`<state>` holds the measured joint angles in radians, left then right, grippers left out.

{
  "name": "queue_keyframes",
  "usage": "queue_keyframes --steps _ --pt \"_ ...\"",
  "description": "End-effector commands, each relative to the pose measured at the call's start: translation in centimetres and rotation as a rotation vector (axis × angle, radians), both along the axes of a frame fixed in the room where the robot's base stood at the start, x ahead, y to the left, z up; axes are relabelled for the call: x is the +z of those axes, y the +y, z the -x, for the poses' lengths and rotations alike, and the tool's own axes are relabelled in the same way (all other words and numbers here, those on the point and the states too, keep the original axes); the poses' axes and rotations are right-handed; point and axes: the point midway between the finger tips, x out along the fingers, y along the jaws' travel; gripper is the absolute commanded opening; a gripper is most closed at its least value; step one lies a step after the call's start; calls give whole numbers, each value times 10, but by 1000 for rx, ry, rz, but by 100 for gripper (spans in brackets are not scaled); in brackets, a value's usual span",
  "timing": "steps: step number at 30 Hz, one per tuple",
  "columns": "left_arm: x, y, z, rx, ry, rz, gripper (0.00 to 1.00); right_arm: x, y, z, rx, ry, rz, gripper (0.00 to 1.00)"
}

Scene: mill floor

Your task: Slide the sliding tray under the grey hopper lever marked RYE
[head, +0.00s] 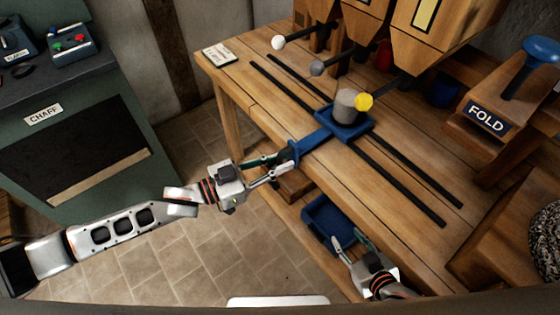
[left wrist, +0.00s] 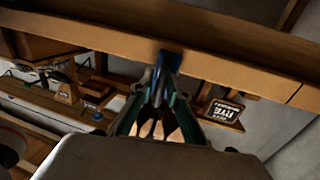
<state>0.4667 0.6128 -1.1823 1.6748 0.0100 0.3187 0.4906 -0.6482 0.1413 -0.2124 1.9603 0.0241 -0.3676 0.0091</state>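The blue sliding tray (head: 360,131) sits between dark rails on the wooden bench, with a grey cylindrical cup (head: 345,106) on it. Its blue handle (head: 313,139) reaches past the bench's front edge to my left gripper (head: 286,161). The left fingers look shut on the handle end, which also shows between them in the left wrist view (left wrist: 168,65). The grey lever knob (head: 317,68) is up-left of the tray. A yellow knob (head: 364,102) overlaps the cup in view. A white knob (head: 278,43) is farthest left. My right gripper (head: 347,238) is open and empty.
Wooden hoppers (head: 431,36) stand above the bench's back. A blue bin (head: 327,222) is below the front edge beside my right gripper. A FOLD block (head: 486,116) stands at right. The rails are clear either side of the tray.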

Motion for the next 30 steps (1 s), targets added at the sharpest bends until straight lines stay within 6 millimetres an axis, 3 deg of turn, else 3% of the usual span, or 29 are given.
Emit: queue_keyframes --steps 8,22,30 --pt "0 6 2 1 0 -1 16 1 0 -1 -1 -2 -1 40" --pt "-1 84 38 2 2 -4 16 1 1 0 -1 -1 -2 40" --pt "0 108 49 1 0 0 16 1 0 0 -1 -1 -2 40"
